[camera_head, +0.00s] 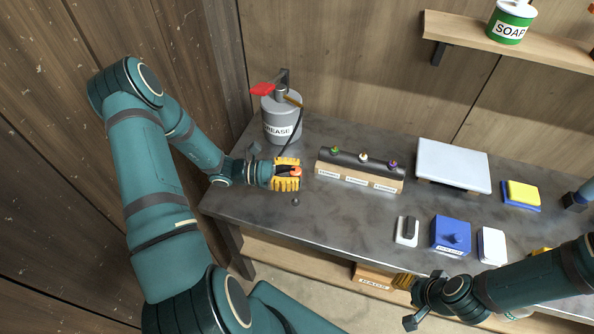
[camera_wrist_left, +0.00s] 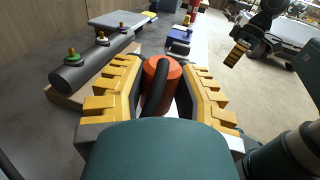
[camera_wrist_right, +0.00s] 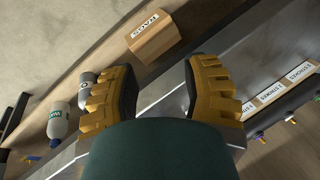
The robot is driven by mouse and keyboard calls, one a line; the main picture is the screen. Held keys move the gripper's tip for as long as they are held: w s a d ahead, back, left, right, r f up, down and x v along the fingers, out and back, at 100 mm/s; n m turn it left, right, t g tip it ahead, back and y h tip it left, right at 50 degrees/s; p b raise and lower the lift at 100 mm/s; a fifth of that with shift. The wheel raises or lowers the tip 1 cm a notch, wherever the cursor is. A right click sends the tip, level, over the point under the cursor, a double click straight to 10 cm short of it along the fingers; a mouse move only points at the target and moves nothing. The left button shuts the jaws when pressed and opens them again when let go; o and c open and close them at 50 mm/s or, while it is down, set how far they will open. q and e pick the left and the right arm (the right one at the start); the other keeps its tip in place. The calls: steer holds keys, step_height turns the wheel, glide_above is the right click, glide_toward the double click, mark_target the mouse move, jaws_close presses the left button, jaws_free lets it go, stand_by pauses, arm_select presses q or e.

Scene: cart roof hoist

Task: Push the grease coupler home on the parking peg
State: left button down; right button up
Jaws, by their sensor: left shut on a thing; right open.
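The grease coupler (camera_head: 295,171) is a red-orange body with a black hose. My left gripper (camera_head: 297,174) is shut on it above the bench's left end; in the left wrist view the coupler (camera_wrist_left: 172,70) sits between the yellow fingers, the black hose across its face. A small dark round knob (camera_head: 295,202), perhaps the parking peg, stands on the bench just in front of the gripper. It looks apart from the coupler; I cannot tell the height between them. My right gripper (camera_head: 402,281) is open and empty at the bench's front edge; it also shows in the right wrist view (camera_wrist_right: 158,62).
A grey grease canister (camera_head: 281,125) stands behind the left gripper, its hose leading down to it. A dark pipe on a labelled block (camera_head: 360,170) with several coloured fittings lies to the right. A blue box (camera_head: 451,236) stands further right. A rags box (camera_wrist_right: 155,38) is below.

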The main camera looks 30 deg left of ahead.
arm_select(q)
steer(key=b, duration=0.4)
glide_above(295, 199)
steer(key=shift+f, duration=2.9)
arm_select(e)
steer(key=shift+s+a+f, duration=0.1)
steer(key=shift+s+f, duration=0.1)
steer(key=shift+f, duration=0.45)
steer(key=shift+s+f, duration=0.25)
steer(key=shift+f, duration=0.4)
steer(key=shift+s+a+f, duration=0.1)
steer(key=shift+s+f, duration=0.1)
steer(key=shift+f, duration=0.45)
steer(key=shift+r, duration=0.2)
arm_select(q)
steer(key=shift+f+b, duration=0.75)
steer(key=shift+f, duration=0.65)
arm_select(e)
steer(key=shift+f, duration=0.95)
arm_select(q)
steer(key=c, duration=0.7)
jaws_free()
steer(key=shift+o, duration=0.2)
steer(key=v, duration=1.2)
steer(key=shift+r, duration=0.15)
